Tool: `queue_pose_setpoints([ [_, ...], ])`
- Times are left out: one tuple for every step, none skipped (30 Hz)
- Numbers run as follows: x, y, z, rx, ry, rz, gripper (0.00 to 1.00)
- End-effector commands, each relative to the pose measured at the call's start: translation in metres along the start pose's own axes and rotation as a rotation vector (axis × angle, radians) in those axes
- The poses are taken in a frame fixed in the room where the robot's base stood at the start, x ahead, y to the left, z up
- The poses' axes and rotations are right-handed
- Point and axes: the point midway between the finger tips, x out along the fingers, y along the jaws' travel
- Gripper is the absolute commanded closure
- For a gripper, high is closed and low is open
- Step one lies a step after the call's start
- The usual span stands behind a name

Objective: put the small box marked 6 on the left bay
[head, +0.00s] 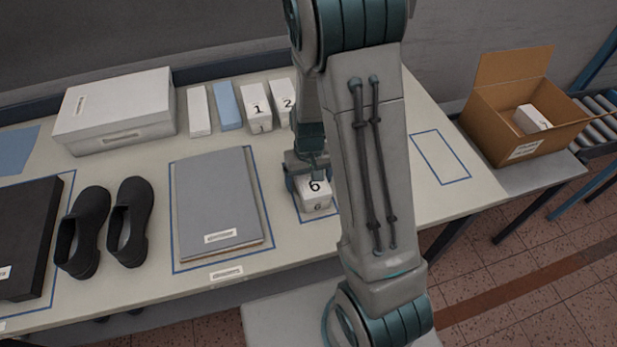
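The small white box marked 6 (317,201) is in the head view, right of the grey folder, at a blue-outlined bay (299,215) on the table. It looks upright, with a 6 on its top and on its front. My gripper (308,177) is directly over the box, with one finger showing at the box's left rear side. My arm hides the box's right side and the other finger, so I cannot tell whether the grip is closed. Whether the box's base touches the table is also unclear. Another blue-outlined bay (440,157) on the right is empty.
White boxes marked 1 (258,118) and 2 (281,105) stand behind, beside a blue box (227,106). The grey folder (217,200) and black shoes (130,221) lie left. An open carton (488,128) stands right.

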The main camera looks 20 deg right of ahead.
Motion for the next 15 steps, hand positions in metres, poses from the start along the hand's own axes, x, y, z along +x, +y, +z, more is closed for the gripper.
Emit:
queue_pose_setpoints([
  [0.000, 0.000, 0.000, 0.000, 0.000, 0.000, 0.15],
  [0.000, 0.000, 0.000, 0.000, 0.000, 0.000, 0.15],
  [0.000, 0.000, 0.000, 0.000, 0.000, 0.000, 0.15],
  [-0.001, 0.000, 0.000, 0.000, 0.000, 0.000, 0.15],
  [-0.002, 0.000, 0.000, 0.000, 0.000, 0.000, 0.15],
  [-0.003, 0.000, 0.000, 0.000, 0.000, 0.000, 0.15],
  [-0.005, 0.000, 0.000, 0.000, 0.000, 0.000, 0.15],
  [-0.007, 0.000, -0.001, -0.001, 0.002, 0.000, 0.15],
  [-0.011, 0.000, -0.001, -0.001, 0.003, -0.001, 0.15],
  [-0.015, -0.001, -0.001, -0.001, 0.004, -0.001, 0.15],
  [-0.019, -0.001, -0.001, -0.001, 0.005, -0.001, 0.15],
  [-0.026, 0.000, -0.001, -0.001, 0.005, -0.001, 0.15],
  [-0.031, 0.000, -0.001, -0.001, 0.006, -0.001, 0.15],
  [-0.037, 0.000, -0.001, 0.000, 0.006, 0.000, 0.15],
  [-0.045, 0.000, -0.002, 0.000, 0.007, -0.001, 0.15],
])
